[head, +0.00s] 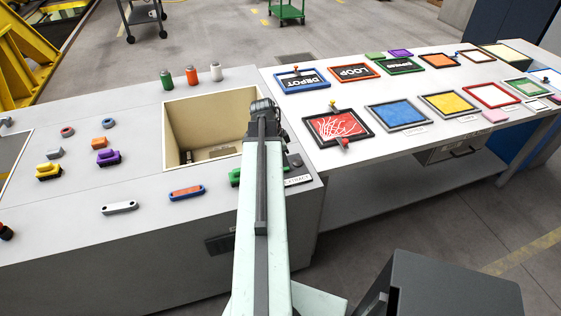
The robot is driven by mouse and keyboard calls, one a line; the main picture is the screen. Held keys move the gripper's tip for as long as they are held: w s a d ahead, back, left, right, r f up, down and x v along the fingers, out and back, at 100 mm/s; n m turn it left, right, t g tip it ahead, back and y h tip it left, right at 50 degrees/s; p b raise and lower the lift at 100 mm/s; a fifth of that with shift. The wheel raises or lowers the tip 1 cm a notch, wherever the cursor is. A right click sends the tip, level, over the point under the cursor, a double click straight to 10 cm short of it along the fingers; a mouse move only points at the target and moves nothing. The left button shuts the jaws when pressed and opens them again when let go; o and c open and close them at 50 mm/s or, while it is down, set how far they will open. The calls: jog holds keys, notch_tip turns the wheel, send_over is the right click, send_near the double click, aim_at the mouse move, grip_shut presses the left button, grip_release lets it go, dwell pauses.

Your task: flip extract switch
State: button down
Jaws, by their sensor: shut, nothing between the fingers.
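A white label (298,180) that seems to read EXTRACT lies on the grey bench top, just right of my arm. A small dark round part (295,160) sits just behind the label; it may be the extract switch, but its lever and position are too small to tell. My arm reaches forward from the bottom of the view and hides the bench around the label's left side. My gripper (262,106) is at the right edge of the open bin, beyond the label, shut and empty. I cannot tell its height above the bench.
The bin (175,140) is sunk into the bench left of my gripper. A green piece (235,176) is partly hidden by my arm. A blue-and-orange piece (187,192) lies left. A second table (350,168) with coloured framed panels, including a red one (336,126), stands right.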

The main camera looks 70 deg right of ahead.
jog(key=shift+f+b, duration=0.55)
jog(key=shift+f, duration=0.65)
jog(key=shift+a+f+b, duration=0.1)
jog(key=shift+f+b, duration=0.25)
jog(key=shift+r, duration=0.15)
jog(key=shift+r+p, duration=0.7)
jog(key=shift+p, duration=0.2)
